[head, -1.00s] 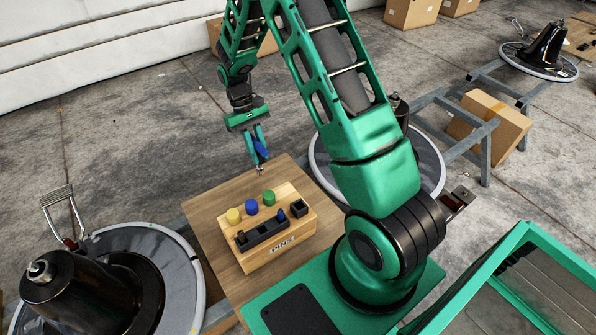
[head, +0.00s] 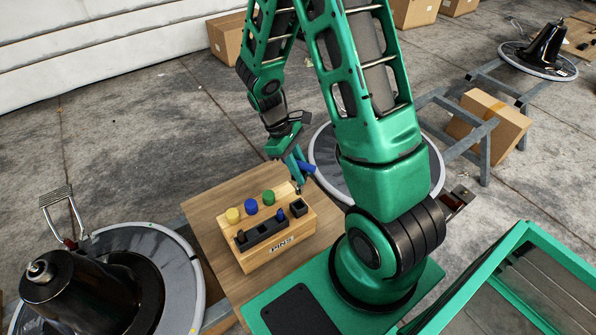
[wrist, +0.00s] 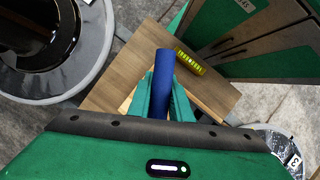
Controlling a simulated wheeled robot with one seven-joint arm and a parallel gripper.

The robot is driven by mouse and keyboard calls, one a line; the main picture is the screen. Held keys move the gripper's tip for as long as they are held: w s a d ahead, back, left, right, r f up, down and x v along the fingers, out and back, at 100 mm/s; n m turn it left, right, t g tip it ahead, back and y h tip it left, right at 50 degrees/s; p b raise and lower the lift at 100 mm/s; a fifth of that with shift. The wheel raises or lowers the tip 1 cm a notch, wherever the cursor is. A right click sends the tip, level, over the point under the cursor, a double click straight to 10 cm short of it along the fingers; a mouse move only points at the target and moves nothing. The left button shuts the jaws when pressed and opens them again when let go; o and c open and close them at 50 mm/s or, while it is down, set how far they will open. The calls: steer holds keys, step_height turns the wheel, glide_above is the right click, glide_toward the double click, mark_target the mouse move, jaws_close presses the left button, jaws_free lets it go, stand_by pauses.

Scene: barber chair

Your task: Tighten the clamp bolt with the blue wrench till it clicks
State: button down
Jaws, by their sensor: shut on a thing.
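My gripper (head: 298,172) is shut on the blue wrench (head: 307,168). It hangs beyond the far right corner of the wooden board, near the middle round base. In the wrist view the blue handle (wrist: 163,75) stands up between the green fingers; the wrench's working end cannot be made out. A metal bolt-like tip (head: 38,268) tops the black cone at left. I cannot tell which, if either, is the clamp bolt.
A wooden block marked PINS (head: 270,240) with yellow, blue and green pegs sits on the board (head: 205,205). Black cones stand on round discs at left (head: 180,290), middle (head: 330,165) and far right. Grey metal rails and a cardboard box (head: 492,125) lie to the right.

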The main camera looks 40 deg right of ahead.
mark_target(300, 187)
steer(key=shift+f, duration=3.1)
steer(key=shift+f, duration=1.85)
steer(key=c, duration=1.5)
jaws_free()
steer(key=shift+c, duration=0.2)
steer(key=v, duration=1)
steer(key=shift+w+r, duration=0.2)
steer(key=shift+r, duration=0.1)
